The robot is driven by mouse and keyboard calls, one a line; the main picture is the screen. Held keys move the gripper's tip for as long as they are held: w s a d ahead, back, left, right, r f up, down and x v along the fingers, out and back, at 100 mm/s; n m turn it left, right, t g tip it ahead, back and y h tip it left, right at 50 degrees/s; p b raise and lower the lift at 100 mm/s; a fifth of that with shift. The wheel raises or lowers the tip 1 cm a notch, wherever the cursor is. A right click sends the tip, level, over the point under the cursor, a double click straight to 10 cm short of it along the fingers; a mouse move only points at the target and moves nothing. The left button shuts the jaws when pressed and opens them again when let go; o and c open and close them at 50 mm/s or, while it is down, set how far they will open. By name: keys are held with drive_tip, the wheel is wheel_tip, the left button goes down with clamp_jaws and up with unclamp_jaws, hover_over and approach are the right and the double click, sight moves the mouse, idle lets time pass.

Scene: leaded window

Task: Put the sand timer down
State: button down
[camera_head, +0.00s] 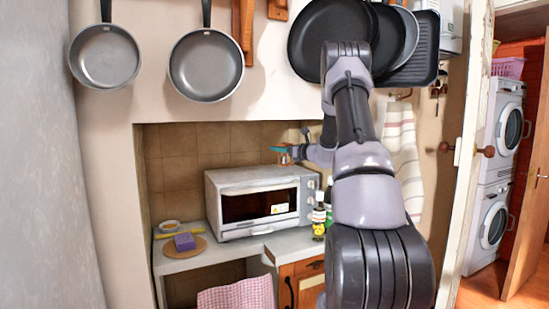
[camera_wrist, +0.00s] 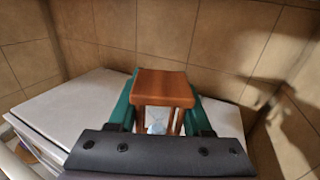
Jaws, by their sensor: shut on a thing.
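The sand timer (camera_wrist: 163,88) has reddish-brown wooden ends and posts, with pale glass between them. In the wrist view it stands between the green fingers of my gripper (camera_wrist: 160,103), which is shut on it. In the head view the timer (camera_head: 285,158) is small, at the back right above the white toaster oven (camera_head: 240,179), with my gripper (camera_head: 281,150) around its upper part. The oven's top (camera_wrist: 75,108) lies below it in the wrist view. The timer's lower end is hidden by my gripper, so I cannot tell whether it touches the oven.
Tiled walls (camera_head: 185,143) close the alcove behind the oven. Bottles (camera_head: 319,215) stand at the oven's right. A purple sponge (camera_head: 184,241) lies on a round board (camera_head: 165,248) at the left, near a small bowl (camera_head: 170,226). The oven's top looks clear. Pans (camera_head: 206,66) hang above.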

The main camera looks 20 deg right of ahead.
drive_tip(key=w+f, duration=0.1)
drive_tip(key=w+a+f, duration=0.1)
drive_tip(key=f, duration=0.1)
drive_tip(key=shift+w+f, duration=0.25)
drive_tip(key=shift+f, duration=0.05)
drive_tip(key=shift+a, duration=0.1)
drive_tip(key=shift+c, duration=1.7)
unclamp_jaws()
drive_tip(key=shift+f, duration=0.1)
